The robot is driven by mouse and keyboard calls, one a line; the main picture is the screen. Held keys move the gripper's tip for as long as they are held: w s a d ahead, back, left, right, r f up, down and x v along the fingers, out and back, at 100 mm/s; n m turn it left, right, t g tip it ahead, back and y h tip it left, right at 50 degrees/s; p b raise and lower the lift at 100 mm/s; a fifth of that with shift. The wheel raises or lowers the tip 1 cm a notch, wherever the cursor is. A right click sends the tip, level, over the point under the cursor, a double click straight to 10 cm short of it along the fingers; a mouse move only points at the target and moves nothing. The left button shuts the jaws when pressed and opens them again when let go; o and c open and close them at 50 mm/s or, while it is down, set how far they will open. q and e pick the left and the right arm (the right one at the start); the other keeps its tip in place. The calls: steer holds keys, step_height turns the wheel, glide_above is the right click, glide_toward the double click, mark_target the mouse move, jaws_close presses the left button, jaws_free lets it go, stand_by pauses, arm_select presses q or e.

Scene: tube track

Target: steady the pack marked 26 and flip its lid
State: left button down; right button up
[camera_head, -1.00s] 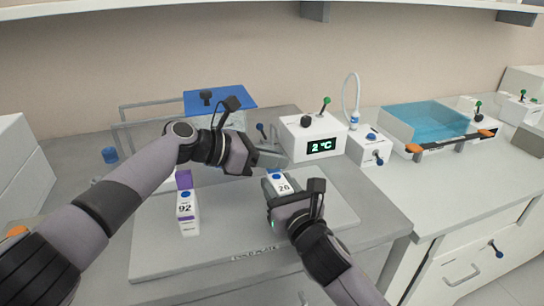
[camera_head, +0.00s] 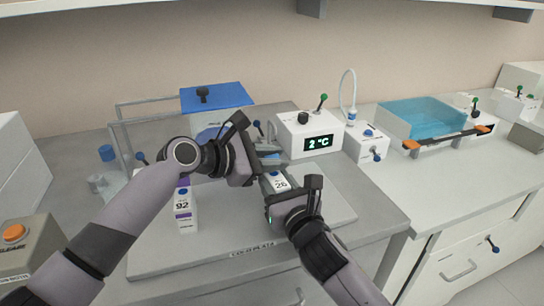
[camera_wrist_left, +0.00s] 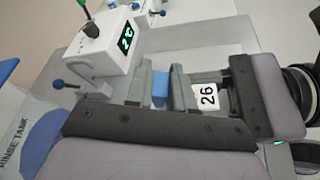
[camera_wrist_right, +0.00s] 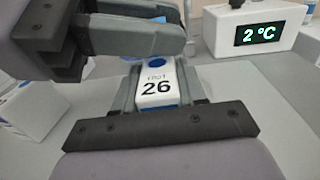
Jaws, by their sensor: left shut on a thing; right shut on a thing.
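The pack marked 26 (camera_head: 282,182) is white with a blue spot, over the cold plate. It also shows in the left wrist view (camera_wrist_left: 207,97) and the right wrist view (camera_wrist_right: 157,92). My right gripper (camera_head: 279,190) is shut on its body, with a finger on each side. My left gripper (camera_head: 270,158) is at the pack's far end, shut on a blue part (camera_wrist_left: 160,88) that looks like its lid. The left fingers partly hide this lid, so its angle is hard to tell.
A pack marked 92 (camera_head: 185,217) stands upright on the cold plate (camera_head: 150,262), left of my grippers. Behind are a white box reading 2 °C (camera_head: 297,140) and a blue-lidded tank (camera_head: 217,97). A blue water bath (camera_head: 430,118) is farther right. The plate's front is clear.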

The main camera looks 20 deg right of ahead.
arm_select(q)
steer(key=shift+a+f, duration=0.1)
steer(key=shift+f, duration=0.05)
steer(key=c, duration=1)
jaws_free()
steer(key=shift+c, duration=0.2)
steer(key=v, duration=1.2)
arm_select(e)
steer(key=o, duration=1.2)
steer(key=shift+c, duration=0.2)
